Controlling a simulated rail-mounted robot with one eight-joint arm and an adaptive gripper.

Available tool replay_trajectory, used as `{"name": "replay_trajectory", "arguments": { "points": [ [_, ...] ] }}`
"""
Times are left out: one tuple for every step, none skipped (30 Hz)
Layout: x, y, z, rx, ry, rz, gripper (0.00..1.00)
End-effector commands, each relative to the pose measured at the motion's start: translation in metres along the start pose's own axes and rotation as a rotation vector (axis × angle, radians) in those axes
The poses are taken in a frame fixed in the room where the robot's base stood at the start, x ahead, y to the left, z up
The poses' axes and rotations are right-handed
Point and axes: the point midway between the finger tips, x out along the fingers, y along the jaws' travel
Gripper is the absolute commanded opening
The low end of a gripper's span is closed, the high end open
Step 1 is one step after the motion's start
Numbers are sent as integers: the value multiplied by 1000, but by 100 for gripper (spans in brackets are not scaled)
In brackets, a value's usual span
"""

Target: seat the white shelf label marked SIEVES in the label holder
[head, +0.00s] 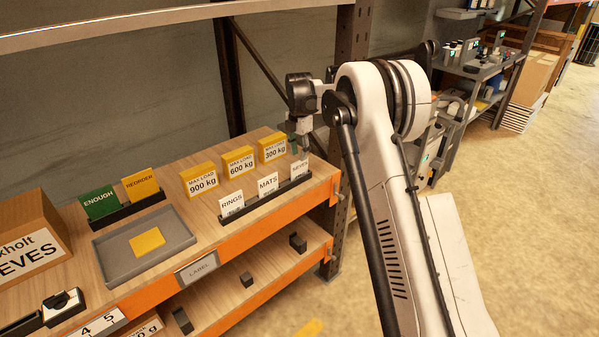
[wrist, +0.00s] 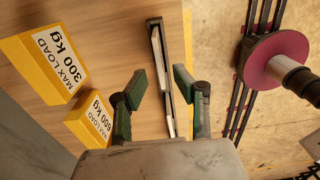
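The white SIEVES label (head: 300,168) stands at the right end of a black rack (head: 262,201), beside the white MATS (head: 268,184) and RINGS (head: 232,203) labels. My gripper (head: 303,152) is just above and at the SIEVES label in the head view. In the wrist view my gripper (wrist: 160,87) has its two green-padded fingers apart, one on each side of the rack (wrist: 153,24), with gaps visible. The labels are seen edge-on there, so their text is hidden. The label holder (head: 197,268), reading LABEL, is on the orange shelf edge.
Yellow MAX LOAD blocks (head: 238,162) stand behind the rack. A grey tray (head: 118,265) holding a yellow card (head: 147,241) lies to the left, near a holder with green ENOUGH (head: 99,202) and yellow REORDER (head: 140,185) cards. A metal upright (head: 345,100) stands near my arm.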

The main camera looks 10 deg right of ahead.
Motion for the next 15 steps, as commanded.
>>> {"name": "replay_trajectory", "arguments": {
  "points": [
    [2, 0, 0, 0, 0, 0, 28],
    [3, 0, 0, 0, 0, 0, 28],
    [6, 0, 0, 0, 0, 0, 28],
    [9, 0, 1, 0, 0, 0, 28],
    [12, 0, 1, 0, 0, 0, 28],
    [16, 0, 1, 0, 0, 0, 28],
    [20, 0, 2, 0, 0, 0, 28],
    [25, 1, 2, 0, 0, 0, 28],
    [31, 1, 3, 0, 0, 0, 28],
    [36, 1, 3, 0, 0, 0, 28],
    [40, 1, 3, 0, 0, 0, 28],
    [44, 1, 2, 0, 0, 0, 28],
    [47, 1, 2, 0, 0, 0, 28],
    [49, 1, 2, 0, 0, 0, 28],
    [51, 1, 2, 0, 0, 0, 28]
  ]
}}
